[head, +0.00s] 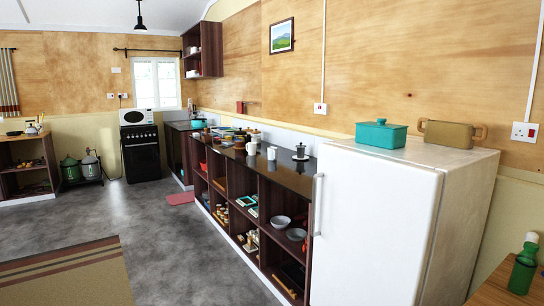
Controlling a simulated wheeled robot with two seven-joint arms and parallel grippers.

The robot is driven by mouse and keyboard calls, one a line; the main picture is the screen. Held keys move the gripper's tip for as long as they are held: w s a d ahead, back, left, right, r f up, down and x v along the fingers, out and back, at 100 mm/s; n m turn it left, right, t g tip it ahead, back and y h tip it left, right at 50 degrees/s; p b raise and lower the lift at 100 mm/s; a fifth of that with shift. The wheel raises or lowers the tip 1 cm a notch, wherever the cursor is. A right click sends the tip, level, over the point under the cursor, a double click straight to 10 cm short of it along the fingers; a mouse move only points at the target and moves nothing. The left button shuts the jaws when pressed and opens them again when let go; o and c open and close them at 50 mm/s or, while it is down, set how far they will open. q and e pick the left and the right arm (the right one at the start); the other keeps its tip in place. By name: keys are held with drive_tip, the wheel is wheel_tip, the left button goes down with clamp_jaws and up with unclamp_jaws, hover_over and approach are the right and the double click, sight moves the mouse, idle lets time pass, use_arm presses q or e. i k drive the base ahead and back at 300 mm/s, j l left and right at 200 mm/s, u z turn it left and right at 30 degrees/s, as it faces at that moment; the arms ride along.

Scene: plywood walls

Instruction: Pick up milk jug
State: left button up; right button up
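No gripper of mine shows in the head view. On the long dark counter (285,166) along the right wall stands a small white vessel (251,148), which looks like a jug or mug. A smaller pale cup (271,153) is to its right, nearer the fridge. A dark-lidded pot (300,154) stands further right. At this size I cannot tell for certain which one is the milk jug.
A white fridge (375,225) with a teal pot (381,134) on top stands at the counter's near end. Open shelves below the counter hold bowls (280,221). Grey floor is clear between the counter and a striped rug (70,280). A green bottle (523,265) stands at lower right.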

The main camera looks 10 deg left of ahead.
sight(272, 151)
drive_tip(key=i+j+u, duration=0.4)
drive_tip(key=i, duration=0.4)
drive_tip(key=i+u, duration=0.4)
drive_tip(key=i, duration=0.35)
drive_tip(key=i+z, duration=0.1)
drive_tip(key=i, duration=1.85)
drive_tip(key=i+z, duration=0.35)
drive_tip(key=i+j+z, duration=0.4)
drive_tip(key=i, duration=0.15)
drive_tip(key=i+l, duration=0.05)
drive_tip(key=l, duration=0.05)
